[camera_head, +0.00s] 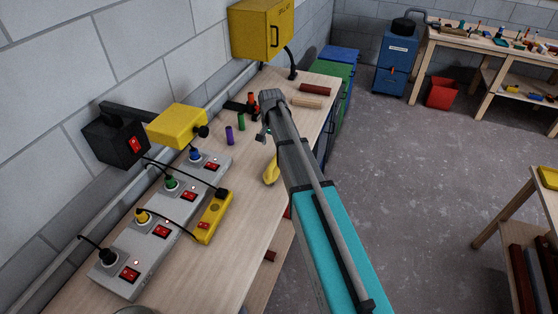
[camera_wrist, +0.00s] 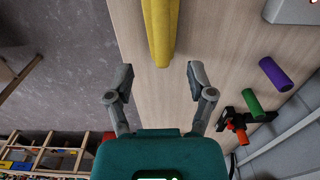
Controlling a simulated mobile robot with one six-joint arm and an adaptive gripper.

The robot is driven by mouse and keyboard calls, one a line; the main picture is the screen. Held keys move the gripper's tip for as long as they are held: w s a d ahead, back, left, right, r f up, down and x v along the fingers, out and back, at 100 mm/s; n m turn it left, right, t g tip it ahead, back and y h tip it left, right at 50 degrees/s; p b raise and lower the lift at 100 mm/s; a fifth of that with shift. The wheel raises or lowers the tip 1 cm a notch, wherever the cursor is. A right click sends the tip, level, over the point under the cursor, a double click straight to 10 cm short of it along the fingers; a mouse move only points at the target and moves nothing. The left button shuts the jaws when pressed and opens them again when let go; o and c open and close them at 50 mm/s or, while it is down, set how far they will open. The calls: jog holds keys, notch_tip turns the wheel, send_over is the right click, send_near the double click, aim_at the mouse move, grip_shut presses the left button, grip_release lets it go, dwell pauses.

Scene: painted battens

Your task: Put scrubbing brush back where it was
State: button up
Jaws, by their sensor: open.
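My gripper (camera_wrist: 160,80) is open and empty, with its two fingers apart above the workbench (camera_wrist: 222,40). In the head view the gripper (camera_head: 264,134) is small and partly hidden by my arm. A long yellow object (camera_wrist: 160,30) lies on the bench beyond the fingertips, in line with the gap and not touching either finger. It also shows in the head view (camera_head: 271,171), beside my arm near the bench's front edge. No bristles show, so I cannot tell whether it is the scrubbing brush. No other thing is clearly a brush.
A purple cylinder (camera_head: 229,135), a green cylinder (camera_head: 241,122) and a black-red clamp (camera_head: 252,104) stand or lie near the wall. A grey socket strip (camera_head: 145,245) with cables and a yellow box (camera_head: 213,217) fill the near bench. Dark red (camera_head: 314,89) and tan (camera_head: 306,103) rods lie farther back.

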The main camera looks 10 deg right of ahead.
jog(key=s+n, duration=0.6)
jog(key=s, duration=2)
jog(key=shift+s+d+n, duration=0.25)
jog(key=shift+d+n, duration=0.05)
jog(key=shift+d, duration=0.15)
notch_tip(320, 180, down, 6)
jog(key=b, duration=0.6)
jog(key=shift+f+b, duration=0.25)
jog(key=shift+b, duration=0.05)
